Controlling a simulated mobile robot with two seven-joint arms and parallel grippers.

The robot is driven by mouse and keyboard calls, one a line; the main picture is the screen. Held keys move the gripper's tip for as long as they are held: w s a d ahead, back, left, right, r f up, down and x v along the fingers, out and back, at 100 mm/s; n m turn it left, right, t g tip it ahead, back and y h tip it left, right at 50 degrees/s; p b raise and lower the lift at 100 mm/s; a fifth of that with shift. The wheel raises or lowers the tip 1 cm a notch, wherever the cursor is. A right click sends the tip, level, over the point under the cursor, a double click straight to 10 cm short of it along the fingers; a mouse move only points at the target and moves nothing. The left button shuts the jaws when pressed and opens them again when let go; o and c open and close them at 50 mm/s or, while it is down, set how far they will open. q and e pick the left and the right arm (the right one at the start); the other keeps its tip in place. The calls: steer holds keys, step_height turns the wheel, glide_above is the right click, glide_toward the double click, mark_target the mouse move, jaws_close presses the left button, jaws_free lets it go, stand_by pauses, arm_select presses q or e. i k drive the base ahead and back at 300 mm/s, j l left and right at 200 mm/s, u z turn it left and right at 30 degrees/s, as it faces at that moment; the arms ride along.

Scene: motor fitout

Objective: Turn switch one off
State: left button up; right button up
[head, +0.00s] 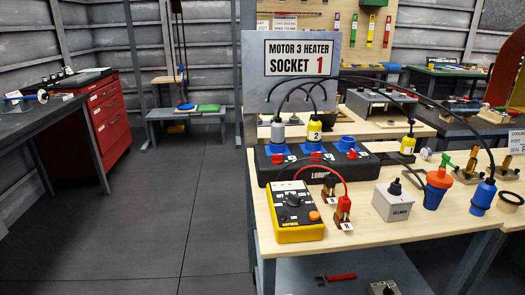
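A long black socket box (275,174) stands on the wooden bench, with several blue sockets along its top. Small red parts, possibly switches, sit by the sockets: a left one (277,158), a middle one (316,155) and a right one (362,154). Any numbers and on/off positions are too small to read. A grey plug (278,131) stands in the left socket and a yellow plug marked 2 (314,131) in the middle one. The right socket (347,144) holds no plug. A sign (300,58) behind reads "MOTOR 3 HEATER SOCKET 1". Neither gripper is in view.
In front of the box are a yellow meter (296,212) with red and black leads, a grey box with a black knob (392,200), an orange-and-blue plug (436,190) and a blue plug (483,195). Black cables arch overhead. The floor to the left is clear.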

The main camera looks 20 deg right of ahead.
mark_target(277, 159)
steer(key=i+j+z, duration=0.1)
steer(key=i+j, duration=0.6)
steer(key=j, duration=0.1)
